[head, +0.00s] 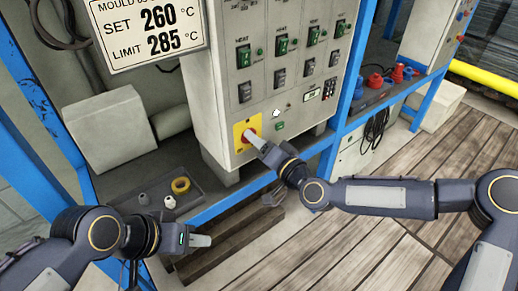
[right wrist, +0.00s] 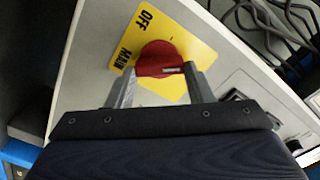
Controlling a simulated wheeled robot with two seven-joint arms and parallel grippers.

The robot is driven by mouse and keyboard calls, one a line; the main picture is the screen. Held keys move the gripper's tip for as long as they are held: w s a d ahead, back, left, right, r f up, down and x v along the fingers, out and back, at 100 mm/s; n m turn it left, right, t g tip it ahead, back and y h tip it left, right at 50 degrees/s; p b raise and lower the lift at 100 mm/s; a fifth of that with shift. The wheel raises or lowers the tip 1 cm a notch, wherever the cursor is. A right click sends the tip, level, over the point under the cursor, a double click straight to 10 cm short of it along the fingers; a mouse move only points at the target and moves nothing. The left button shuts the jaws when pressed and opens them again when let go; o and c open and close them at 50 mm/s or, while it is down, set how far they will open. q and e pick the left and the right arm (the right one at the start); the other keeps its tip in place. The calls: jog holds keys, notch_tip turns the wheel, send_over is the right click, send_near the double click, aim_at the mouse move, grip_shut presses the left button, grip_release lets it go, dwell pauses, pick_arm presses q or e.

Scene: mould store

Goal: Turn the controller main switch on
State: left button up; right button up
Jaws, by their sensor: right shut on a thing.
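The controller (head: 225,85) is a pale grey cabinet in the middle of the head view. Its main switch is a red rotary knob on a yellow plate (head: 240,136) at the lower left of the front. In the right wrist view the red knob (right wrist: 162,60) sits on the yellow plate (right wrist: 188,35), which reads OFF and MAIN. My right gripper (head: 255,139) is at the knob, and its two fingers (right wrist: 160,82) are shut on either side of it. My left gripper (head: 205,241) is low on the left, away from the cabinet; its finger gap does not show clearly.
A sign (head: 148,30) reads SET 260 and LIMIT 285. Rows of green and black switches sit above the main switch. Blue frame posts (head: 350,75) flank the cabinet. The plank floor (head: 340,250) is clear.

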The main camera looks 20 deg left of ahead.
jog(key=shift+f+m+b, duration=0.2)
jog(key=shift+m+b, duration=1.85)
jog(key=shift+m, duration=1.65)
jog(key=o, duration=1)
jog(key=v, duration=0.8)
jog(key=shift+p, duration=0.3)
